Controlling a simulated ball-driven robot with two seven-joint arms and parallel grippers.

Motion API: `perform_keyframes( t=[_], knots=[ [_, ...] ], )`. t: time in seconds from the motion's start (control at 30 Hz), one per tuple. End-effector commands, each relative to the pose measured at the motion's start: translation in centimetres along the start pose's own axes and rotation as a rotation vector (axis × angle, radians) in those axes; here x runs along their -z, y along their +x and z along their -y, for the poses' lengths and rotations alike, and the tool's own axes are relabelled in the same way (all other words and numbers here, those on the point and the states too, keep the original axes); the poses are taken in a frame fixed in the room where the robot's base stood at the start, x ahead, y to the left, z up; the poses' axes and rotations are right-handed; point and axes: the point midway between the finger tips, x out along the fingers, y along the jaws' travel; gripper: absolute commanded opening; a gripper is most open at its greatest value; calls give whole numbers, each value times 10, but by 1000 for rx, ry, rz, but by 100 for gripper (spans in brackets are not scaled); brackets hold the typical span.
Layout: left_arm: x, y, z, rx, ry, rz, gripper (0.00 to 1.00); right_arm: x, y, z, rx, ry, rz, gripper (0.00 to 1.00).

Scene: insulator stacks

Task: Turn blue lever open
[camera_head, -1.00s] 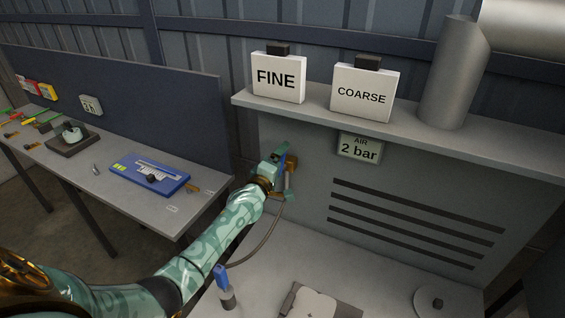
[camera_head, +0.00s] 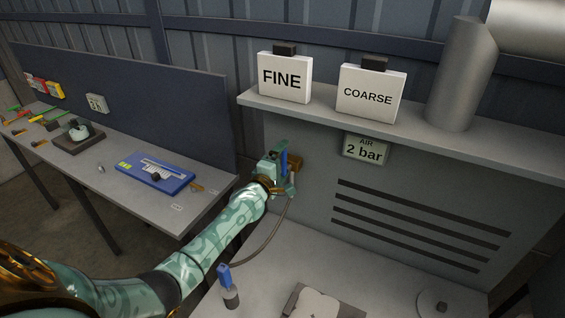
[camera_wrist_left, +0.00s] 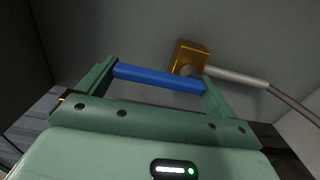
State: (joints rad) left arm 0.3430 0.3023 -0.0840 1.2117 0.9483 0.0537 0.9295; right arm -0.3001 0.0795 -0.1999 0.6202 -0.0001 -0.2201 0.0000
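The blue lever (camera_head: 284,162) stands roughly upright in the head view, at the brass valve block (camera_head: 295,161) on the grey cabinet's front. In the left wrist view the blue lever (camera_wrist_left: 158,78) lies across the space between my fingers, and the brass block (camera_wrist_left: 189,56) is just behind its right end. My left gripper (camera_head: 281,168) is at the valve with its green fingers apart, one near each end of the lever. In the wrist view the left gripper (camera_wrist_left: 158,88) is open; whether the fingers touch the lever is unclear. My right gripper is not in view.
A hose (camera_head: 272,236) hangs below the valve. A "2 bar" sign (camera_head: 366,148) is right of it, under a shelf (camera_head: 420,128) with FINE (camera_head: 284,78) and COARSE (camera_head: 371,93) signs. A side table (camera_head: 125,185) is left.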

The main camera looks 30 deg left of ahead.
Motion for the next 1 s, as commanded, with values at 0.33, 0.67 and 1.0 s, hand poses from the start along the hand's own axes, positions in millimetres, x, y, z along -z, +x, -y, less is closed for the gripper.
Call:
perform_keyframes(
  t=[0.33, 0.67, 1.0],
  knots=[
    [0, -6, 0, 1, 3, 1, 100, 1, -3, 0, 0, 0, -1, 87],
    [0, -82, -1, 4, 3, 1, 100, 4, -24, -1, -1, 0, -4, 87],
    [0, -153, 1, 3, 2, 0, 100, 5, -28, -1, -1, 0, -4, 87]
  ],
)
